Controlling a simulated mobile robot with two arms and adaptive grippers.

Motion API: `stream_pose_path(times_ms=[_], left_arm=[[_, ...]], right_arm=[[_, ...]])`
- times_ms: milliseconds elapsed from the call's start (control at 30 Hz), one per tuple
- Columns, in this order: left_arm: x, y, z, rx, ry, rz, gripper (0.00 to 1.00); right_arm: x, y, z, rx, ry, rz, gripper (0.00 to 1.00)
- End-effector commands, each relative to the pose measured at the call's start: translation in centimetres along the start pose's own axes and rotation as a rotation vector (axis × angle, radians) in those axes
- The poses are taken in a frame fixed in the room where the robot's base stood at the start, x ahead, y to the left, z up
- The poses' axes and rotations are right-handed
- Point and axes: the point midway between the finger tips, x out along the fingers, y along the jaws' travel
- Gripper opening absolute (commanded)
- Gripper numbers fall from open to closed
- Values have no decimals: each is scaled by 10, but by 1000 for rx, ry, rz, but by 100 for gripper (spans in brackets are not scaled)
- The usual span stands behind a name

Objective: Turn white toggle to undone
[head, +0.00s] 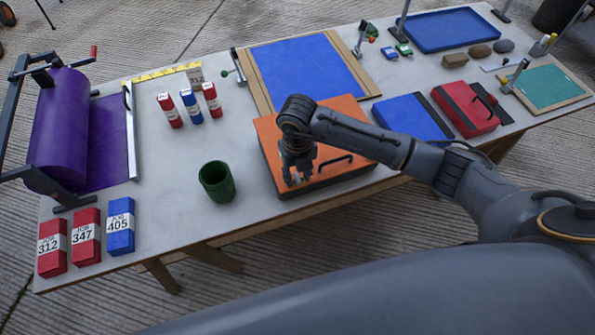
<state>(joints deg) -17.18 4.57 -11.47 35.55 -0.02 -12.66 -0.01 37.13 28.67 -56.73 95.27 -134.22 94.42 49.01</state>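An orange case (346,108) with a black handle lies near the front edge of the table. My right gripper (293,180) points down over the left front part of this case. Small pale bits show at its fingertips, but I cannot tell whether they are the white toggle or part of the fingers. The gripper hides the case surface beneath it, and the gap between the fingers is too small to read. No white toggle shows clearly elsewhere. My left gripper is not in view.
A green cup (217,182) stands left of the case. A blue case (411,118) and a red case (465,108) lie to the right. Labelled red and blue blocks (86,238) stand at the left front. A purple roll (58,130) stands at far left.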

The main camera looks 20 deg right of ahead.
Motion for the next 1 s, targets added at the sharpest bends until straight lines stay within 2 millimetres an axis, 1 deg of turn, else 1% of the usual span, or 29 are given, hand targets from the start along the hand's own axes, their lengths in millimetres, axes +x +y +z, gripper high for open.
stream_pose_path(times_ms=[200, 367, 733, 867, 1000], left_arm=[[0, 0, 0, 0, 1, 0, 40], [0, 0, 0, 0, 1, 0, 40], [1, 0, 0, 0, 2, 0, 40], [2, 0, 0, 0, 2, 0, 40], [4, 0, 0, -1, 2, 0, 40]], right_arm=[[0, 0, 0, -1, -1, 0, 33], [0, 0, 0, 0, -1, 1, 0], [0, 0, 0, 18, -1, 1, 0], [0, 0, 1, 63, -2, 1, 0], [0, 0, 1, 146, -2, 2, 0]])
